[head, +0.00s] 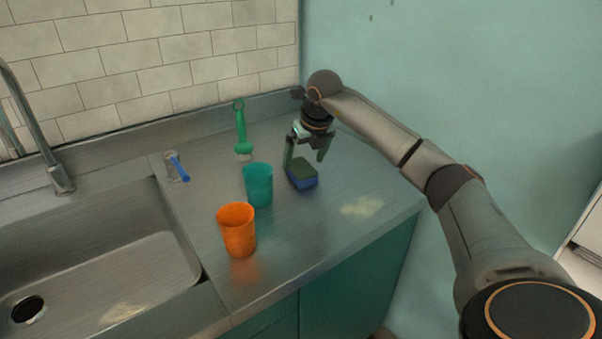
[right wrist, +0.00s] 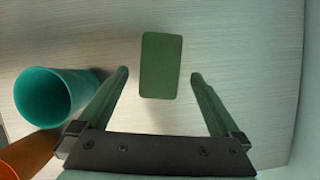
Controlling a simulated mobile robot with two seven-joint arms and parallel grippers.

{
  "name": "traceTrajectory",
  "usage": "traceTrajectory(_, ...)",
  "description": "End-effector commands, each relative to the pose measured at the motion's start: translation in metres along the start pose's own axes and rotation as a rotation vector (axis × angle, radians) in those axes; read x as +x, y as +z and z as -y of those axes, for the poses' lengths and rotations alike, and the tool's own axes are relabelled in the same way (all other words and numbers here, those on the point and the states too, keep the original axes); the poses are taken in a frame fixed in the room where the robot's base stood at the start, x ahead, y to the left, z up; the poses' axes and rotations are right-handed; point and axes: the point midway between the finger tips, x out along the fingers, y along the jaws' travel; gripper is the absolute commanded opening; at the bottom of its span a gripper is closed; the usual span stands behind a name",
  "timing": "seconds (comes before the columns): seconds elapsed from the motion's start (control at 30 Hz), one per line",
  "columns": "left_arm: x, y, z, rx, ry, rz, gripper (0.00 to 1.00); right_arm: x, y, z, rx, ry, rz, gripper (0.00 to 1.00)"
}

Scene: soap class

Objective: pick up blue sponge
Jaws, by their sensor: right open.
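The blue sponge (head: 303,180) lies flat on the metal counter and has a dark green top layer. In the right wrist view only the green top of the sponge (right wrist: 161,65) shows, just ahead of and between the two fingertips. My right gripper (head: 305,160) is open and empty, pointing down over the sponge. In the right wrist view the fingers of the right gripper (right wrist: 160,76) stand apart on either side of it, with a gap on both sides. My left gripper is not in view.
A teal cup (head: 258,186) stands just left of the sponge, close to one finger in the wrist view. An orange cup (head: 237,230) is nearer the front. The sink (head: 90,250) is left.

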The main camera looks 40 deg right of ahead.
Motion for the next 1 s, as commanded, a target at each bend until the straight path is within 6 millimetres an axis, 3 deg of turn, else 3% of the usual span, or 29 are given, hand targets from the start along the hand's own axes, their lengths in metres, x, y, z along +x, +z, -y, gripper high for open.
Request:
traceTrajectory(0.2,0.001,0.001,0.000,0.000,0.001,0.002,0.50,0.032,-0.002,0.000,-0.001,0.001,-0.002,1.00)
traceTrajectory(0.5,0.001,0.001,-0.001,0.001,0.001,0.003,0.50,0.038,-0.002,0.000,-0.001,0.001,-0.001,1.00)
traceTrajectory(1.0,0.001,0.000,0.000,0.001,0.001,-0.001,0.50,0.037,-0.002,0.000,-0.001,0.001,0.000,0.45)
